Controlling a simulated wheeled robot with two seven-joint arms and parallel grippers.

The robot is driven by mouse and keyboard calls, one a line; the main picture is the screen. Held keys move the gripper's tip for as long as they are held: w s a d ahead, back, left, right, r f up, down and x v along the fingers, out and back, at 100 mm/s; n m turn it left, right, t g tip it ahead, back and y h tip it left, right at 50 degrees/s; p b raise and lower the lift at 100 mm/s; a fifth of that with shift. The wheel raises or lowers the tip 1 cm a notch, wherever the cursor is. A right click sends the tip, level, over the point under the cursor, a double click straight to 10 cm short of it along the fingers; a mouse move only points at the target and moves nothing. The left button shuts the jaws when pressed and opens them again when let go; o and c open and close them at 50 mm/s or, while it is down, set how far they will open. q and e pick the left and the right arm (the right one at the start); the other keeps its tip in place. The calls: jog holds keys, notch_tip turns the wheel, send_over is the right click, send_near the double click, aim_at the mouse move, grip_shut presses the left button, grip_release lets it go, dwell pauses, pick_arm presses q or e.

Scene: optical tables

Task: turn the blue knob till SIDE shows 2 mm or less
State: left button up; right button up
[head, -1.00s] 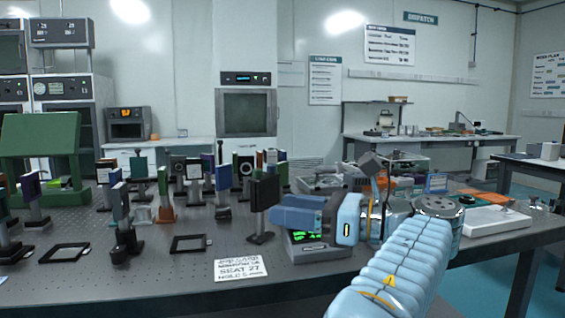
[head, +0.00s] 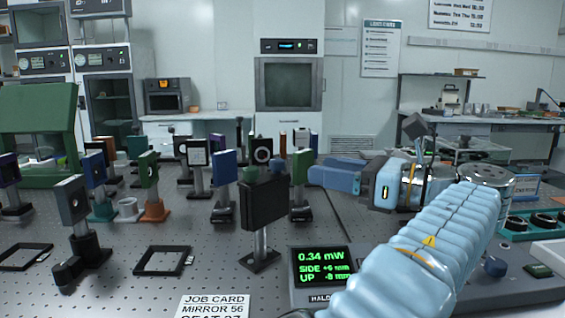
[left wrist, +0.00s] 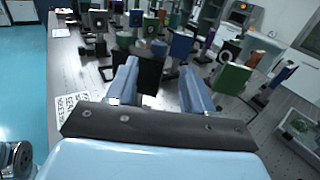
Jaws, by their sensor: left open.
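The meter screen (head: 322,266) shows 0.34 mW, SIDE +6 mm and UP -8 mm in green. My right gripper is not in view.
A black square plate (head: 264,203) on a post stands left of the screen. Several mounted optics fill the table behind it. A job card (head: 213,306) lies at the front edge.

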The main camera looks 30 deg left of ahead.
aim_at(278, 160)
pick_arm(q)
jog(key=a, duration=1)
jog(key=shift+w+a+b, duration=0.2)
jog(key=shift+b, duration=0.2)
jog(key=c, duration=0.9)
jog(key=shift+f+m+t, duration=0.1)
jog(key=shift+m+t, duration=0.2)
jog(key=shift+t, duration=0.2)
jog(key=m+t+h+b, duration=0.1)
jog(key=m+t+b, duration=0.1)
jog(key=m+t, duration=0.1)
jog(key=shift+f+t, duration=0.1)
jog(key=shift+t, duration=0.8)
jog(key=m+t+h+b, duration=0.1)
jog(key=m+t, duration=0.1)
jog(key=shift+t+h, duration=0.3)
jog(key=shift+t, duration=0.1)
jog(key=shift+m+t+h+b, duration=0.4)
jog(key=shift+m+t+h, duration=0.4)
jog(key=shift+m+t, duration=0.3)
